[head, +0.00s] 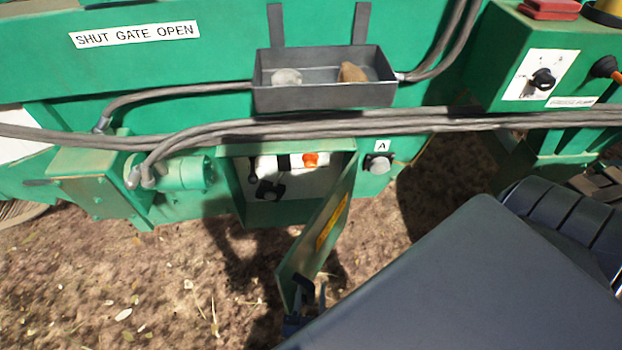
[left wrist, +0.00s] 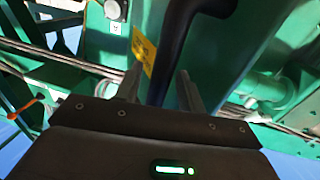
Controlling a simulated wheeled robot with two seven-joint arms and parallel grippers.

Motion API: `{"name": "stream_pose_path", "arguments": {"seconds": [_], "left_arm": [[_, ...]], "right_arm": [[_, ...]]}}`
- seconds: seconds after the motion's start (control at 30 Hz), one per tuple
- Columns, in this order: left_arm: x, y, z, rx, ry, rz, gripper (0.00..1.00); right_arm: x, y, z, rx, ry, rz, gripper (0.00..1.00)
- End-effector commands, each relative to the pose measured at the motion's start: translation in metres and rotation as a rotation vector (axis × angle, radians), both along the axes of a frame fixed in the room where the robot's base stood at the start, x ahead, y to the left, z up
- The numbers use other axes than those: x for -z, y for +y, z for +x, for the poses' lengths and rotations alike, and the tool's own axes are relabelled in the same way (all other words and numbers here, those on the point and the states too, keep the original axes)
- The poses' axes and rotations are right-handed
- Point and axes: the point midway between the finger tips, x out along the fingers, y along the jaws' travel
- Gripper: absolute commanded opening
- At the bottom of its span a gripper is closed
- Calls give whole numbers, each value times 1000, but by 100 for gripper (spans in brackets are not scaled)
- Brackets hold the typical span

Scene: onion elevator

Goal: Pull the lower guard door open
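The lower guard door (head: 327,232) is a green panel with a yellow label. In the head view it stands swung out from a low box opening (head: 290,212), which shows a white panel with dark knobs and an orange button. My left gripper (head: 309,302) is at the door's lower outer end, small and partly hidden. The left wrist view shows the dark door handle (left wrist: 180,40) running between the two fingers of my left gripper (left wrist: 161,78). I cannot tell whether the fingers touch it. The door's green face (left wrist: 205,60) is behind. My right gripper is not in view.
A grey tray (head: 325,97) with two lumps hangs above the opening. Grey hoses (head: 420,122) cross in front of the machine. A knob marked A (head: 378,163) is right of the door. A green control box (head: 560,50) stands at right. Bare ground (head: 130,280) lies at left.

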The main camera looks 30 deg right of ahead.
Motion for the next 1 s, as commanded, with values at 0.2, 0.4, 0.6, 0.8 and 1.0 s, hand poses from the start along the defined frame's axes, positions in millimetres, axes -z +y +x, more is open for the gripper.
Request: {"name": "stream_pose_path", "arguments": {"seconds": [0.2, 0.4, 0.6, 0.8, 1.0], "left_arm": [[1, 16, -19, 1, 2, 2, 39], [2, 42, -50, 1, 2, 2, 39], [1, 62, -73, 1, 1, 1, 39], [0, 69, -82, 1, 1, 1, 39], [0, 70, -83, 1, 0, 0, 39]], "right_arm": [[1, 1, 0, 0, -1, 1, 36], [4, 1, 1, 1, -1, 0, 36], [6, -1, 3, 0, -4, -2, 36], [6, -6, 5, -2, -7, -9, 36], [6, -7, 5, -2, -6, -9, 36]]}}
